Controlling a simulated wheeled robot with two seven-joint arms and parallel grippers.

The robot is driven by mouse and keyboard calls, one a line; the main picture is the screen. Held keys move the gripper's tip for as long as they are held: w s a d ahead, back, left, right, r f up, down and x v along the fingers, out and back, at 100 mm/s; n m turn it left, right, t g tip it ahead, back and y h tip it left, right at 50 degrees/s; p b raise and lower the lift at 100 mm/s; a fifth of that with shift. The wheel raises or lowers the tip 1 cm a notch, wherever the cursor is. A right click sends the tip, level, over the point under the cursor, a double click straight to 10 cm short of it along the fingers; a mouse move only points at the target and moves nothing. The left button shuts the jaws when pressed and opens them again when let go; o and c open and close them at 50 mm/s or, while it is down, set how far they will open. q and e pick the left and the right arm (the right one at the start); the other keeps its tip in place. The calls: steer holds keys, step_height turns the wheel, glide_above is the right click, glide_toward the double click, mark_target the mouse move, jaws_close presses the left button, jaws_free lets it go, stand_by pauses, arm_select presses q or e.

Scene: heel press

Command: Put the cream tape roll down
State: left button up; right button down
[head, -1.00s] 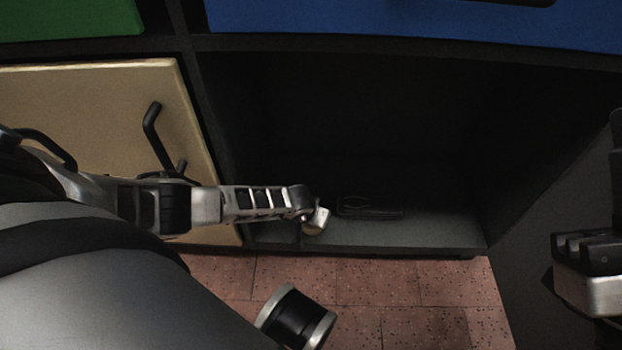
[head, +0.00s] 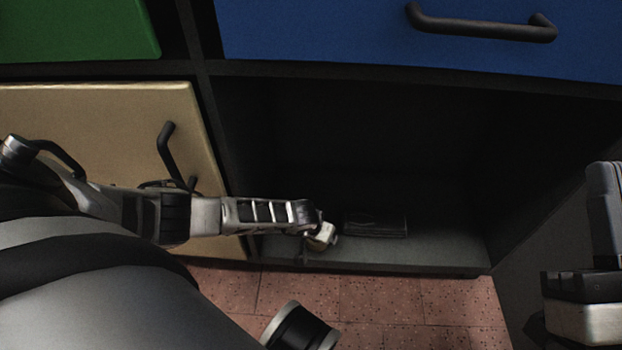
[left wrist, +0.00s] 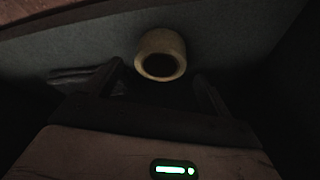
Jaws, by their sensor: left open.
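The cream tape roll (head: 322,236) is at the front of the dark open compartment, at the tip of my left arm. In the left wrist view the tape roll (left wrist: 161,54) shows its round hole, against the grey compartment floor. My left gripper (left wrist: 160,74) is open, with one finger on either side of the near part of the roll; I cannot tell whether they touch it. In the head view the left gripper's fingers are too dark to make out. My right gripper (head: 585,300) is at the right edge, partly cut off; its jaws are unclear.
A dark flat object (head: 375,225) lies on the compartment floor (head: 440,250) right of the roll. A tan door (head: 90,115) with a black handle is at left. A blue drawer (head: 330,35) and a green front (head: 75,30) are above. Red tiled floor (head: 400,305) lies below.

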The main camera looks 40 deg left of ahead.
mark_target(313, 243)
arm_select(q)
steer(key=p+v, duration=0.2)
steer(key=v, duration=0.2)
steer(key=shift+a+r, duration=0.1)
steer(key=shift+r, duration=0.1)
steer(key=p+v, duration=0.3)
steer(key=v, duration=0.2)
steer(key=shift+s+r, duration=0.15)
steer(key=shift+s, duration=0.05)
arm_select(e)
step_height(313, 243, down, 9)
steer(key=s+m+g+h, duration=0.2)
steer(key=m+g+h, duration=0.2)
steer(key=m+g, duration=0.1)
steer(key=shift+a+r+m, duration=0.15)
steer(key=shift+a+m, duration=0.25)
steer(key=shift+m, duration=0.3)
